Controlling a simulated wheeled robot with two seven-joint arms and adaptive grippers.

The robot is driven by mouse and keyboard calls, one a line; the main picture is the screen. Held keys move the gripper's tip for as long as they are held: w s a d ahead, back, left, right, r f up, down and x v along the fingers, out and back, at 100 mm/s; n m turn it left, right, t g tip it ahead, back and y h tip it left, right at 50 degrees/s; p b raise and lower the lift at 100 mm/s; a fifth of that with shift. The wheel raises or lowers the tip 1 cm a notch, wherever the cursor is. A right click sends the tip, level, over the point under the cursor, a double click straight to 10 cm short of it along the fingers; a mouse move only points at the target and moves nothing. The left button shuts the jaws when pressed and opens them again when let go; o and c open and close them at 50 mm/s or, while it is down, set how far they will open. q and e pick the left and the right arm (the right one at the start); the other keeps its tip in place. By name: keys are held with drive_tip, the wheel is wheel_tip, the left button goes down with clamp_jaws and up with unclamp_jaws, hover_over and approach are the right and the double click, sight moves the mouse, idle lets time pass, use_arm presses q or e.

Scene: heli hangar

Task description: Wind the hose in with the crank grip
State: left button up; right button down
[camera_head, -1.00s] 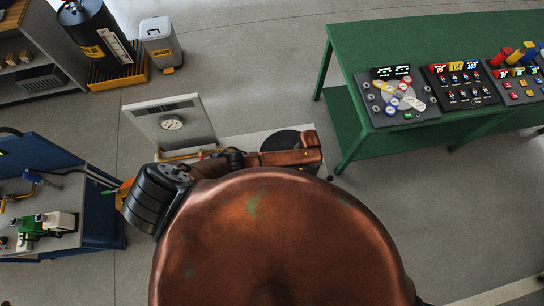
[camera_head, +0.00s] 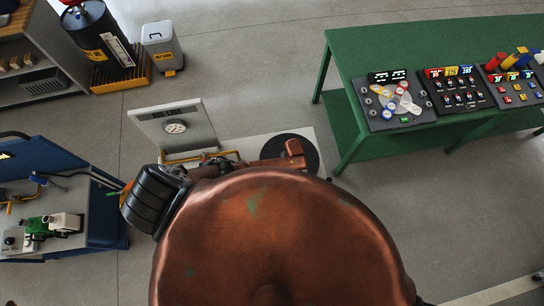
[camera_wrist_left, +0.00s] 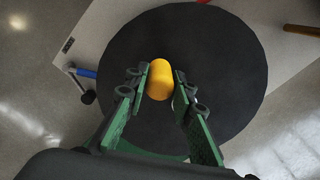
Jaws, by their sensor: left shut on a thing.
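The yellow crank grip (camera_wrist_left: 160,80) stands over a large black disc (camera_wrist_left: 225,85) in the left wrist view. My left gripper (camera_wrist_left: 160,75) has its two green fingers on either side of the grip and is shut on it. In the head view the black disc (camera_head: 311,150) shows partly beside my copper arm link, on a pale base. My left fingers and the grip are hidden there by my own body and arm. The hose cannot be made out. My right gripper is in neither view.
A pale panel with a round gauge (camera_head: 175,127) stands just behind the base. A green table (camera_head: 420,38) with control boxes is at right. A blue cart (camera_head: 102,215) is at left. A grey bin (camera_head: 161,48) and black drum (camera_head: 93,35) stand behind. Open floor lies between.

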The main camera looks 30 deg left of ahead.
use_arm(q)
drive_tip(key=shift+w, duration=0.2)
drive_tip(key=shift+s+a, duration=0.2)
drive_tip(key=shift+a, duration=0.7)
drive_tip(key=shift+s+a, duration=0.15)
drive_tip(key=shift+a, duration=0.7)
drive_tip(key=shift+d, duration=0.1)
drive_tip(key=shift+w+a, duration=0.1)
drive_tip(key=shift+a, duration=0.35)
drive_tip(key=o, duration=1.1)
